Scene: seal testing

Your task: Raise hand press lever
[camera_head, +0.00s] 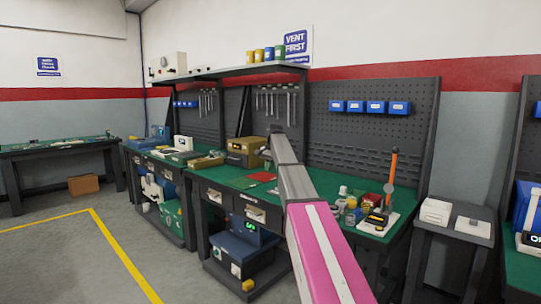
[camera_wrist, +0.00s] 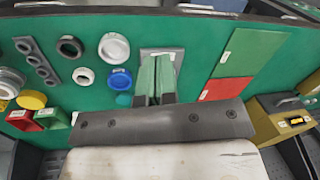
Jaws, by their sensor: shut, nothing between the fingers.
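An upright orange-handled lever (camera_head: 393,166) stands at the right end of the green workbench in the head view. I take it to be the hand press lever; its lower part and press body are small and crowded by nearby items. My gripper is shut and empty in the wrist view (camera_wrist: 156,98), its two fingers side by side, pointing over a grey plate on the green bench top. In the head view my arm reaches over the middle of the bench, left of the lever and apart from it; the fingertips are hard to make out there. The lever does not show clearly in the wrist view.
A red mat (camera_wrist: 225,88) and green mat (camera_wrist: 262,35) lie right of my fingers. A yellow instrument box (camera_head: 245,150) stands behind. White rings (camera_wrist: 114,47), a blue ring (camera_wrist: 119,80) and small bins lie left. A pegboard (camera_head: 365,125) bounds the bench's back.

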